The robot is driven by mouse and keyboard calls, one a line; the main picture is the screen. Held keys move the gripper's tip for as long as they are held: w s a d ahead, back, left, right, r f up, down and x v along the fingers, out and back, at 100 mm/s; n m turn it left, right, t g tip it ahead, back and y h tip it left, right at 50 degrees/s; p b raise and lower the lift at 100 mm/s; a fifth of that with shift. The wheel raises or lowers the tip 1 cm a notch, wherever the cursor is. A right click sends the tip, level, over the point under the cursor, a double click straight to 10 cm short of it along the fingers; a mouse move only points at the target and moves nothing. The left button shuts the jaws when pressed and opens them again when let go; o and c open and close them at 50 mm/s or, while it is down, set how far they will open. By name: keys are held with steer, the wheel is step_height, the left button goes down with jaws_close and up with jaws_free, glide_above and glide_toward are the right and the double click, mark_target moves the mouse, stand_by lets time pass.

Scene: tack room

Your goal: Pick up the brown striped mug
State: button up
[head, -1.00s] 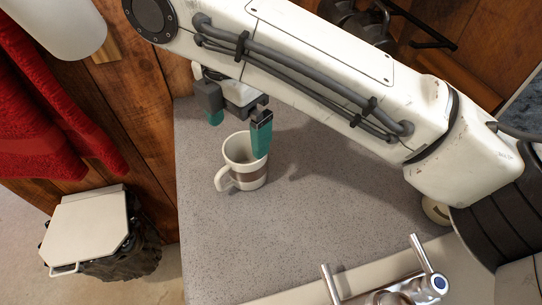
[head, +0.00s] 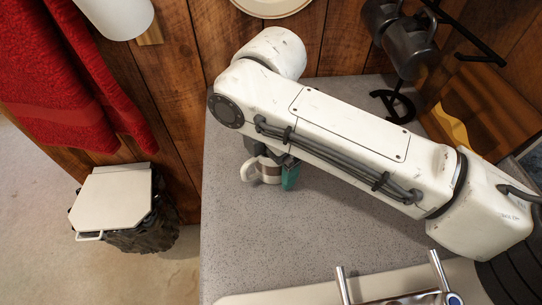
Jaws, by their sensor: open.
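The brown striped mug (head: 269,172) is white with a brown band and stands on the grey speckled counter (head: 240,245). Its handle points left. My arm hides its rim and upper part. My gripper (head: 272,160) is low at the mug, with one teal fingertip beside the mug's right side. The other fingertip is hidden behind my arm. The jaws are open, and I cannot tell whether a finger touches the mug.
Dark mugs (head: 405,38) hang on a black rack at the back right. A faucet (head: 437,275) is at the front right. A lidded bin (head: 113,202) stands left of the counter, below red towels (head: 85,85). The front left counter is clear.

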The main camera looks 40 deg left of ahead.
steer(key=c, duration=1)
steer(key=shift+c, duration=0.2)
steer(key=shift+r, duration=0.2)
